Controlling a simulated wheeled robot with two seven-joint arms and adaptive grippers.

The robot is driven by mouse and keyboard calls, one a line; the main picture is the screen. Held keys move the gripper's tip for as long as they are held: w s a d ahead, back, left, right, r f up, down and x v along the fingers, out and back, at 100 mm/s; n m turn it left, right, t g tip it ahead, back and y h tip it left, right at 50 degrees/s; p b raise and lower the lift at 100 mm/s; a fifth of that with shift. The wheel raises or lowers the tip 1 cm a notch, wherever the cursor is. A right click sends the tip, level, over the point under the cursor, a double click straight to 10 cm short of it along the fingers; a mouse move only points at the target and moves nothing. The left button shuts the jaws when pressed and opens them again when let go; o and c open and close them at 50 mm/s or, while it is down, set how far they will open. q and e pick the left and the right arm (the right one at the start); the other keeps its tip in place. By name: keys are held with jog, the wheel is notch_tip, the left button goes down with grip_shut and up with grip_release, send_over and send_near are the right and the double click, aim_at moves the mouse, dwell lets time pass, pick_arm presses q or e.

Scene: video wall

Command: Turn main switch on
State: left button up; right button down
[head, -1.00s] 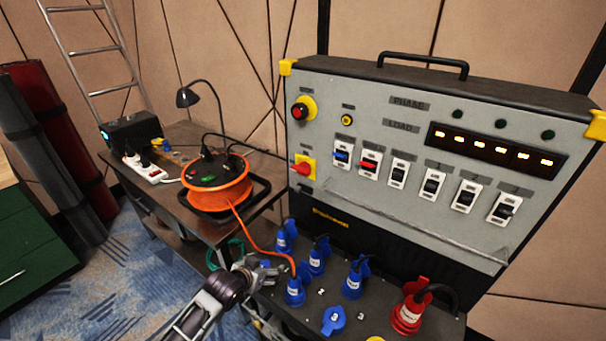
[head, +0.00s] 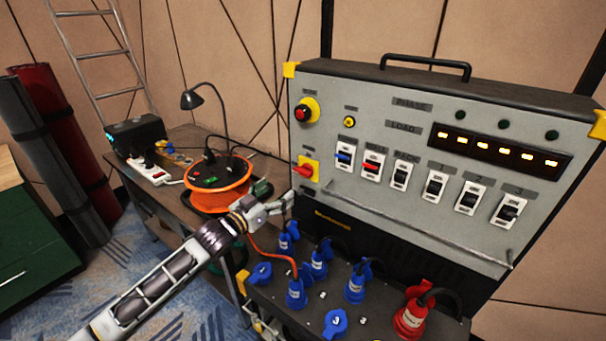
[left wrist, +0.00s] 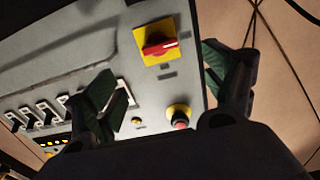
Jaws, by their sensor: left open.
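The main switch (head: 306,170) is a red rotary handle on a yellow square plate, at the left of the grey panel. In the head view its handle lies roughly sideways. In the left wrist view the red handle (left wrist: 158,46) shows beyond and between my finger tips. My left gripper (head: 275,197) is open and empty, just below and left of the switch, apart from it. Its two green-padded fingers (left wrist: 160,80) are spread wide in the left wrist view. My right gripper is in neither view.
A red emergency button (head: 303,113) sits above the switch. Several breakers (head: 401,172) line the panel to the right. Blue plugs (head: 297,292) and a red plug (head: 409,318) stand below. An orange cable reel (head: 218,190) is on the table behind my left arm.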

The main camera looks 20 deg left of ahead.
aim_at(300, 174)
pick_arm(q)
jog(key=shift+w, duration=0.1)
dwell(0.3)
jog(key=shift+x, duration=6.8)
jog(key=c, duration=1)
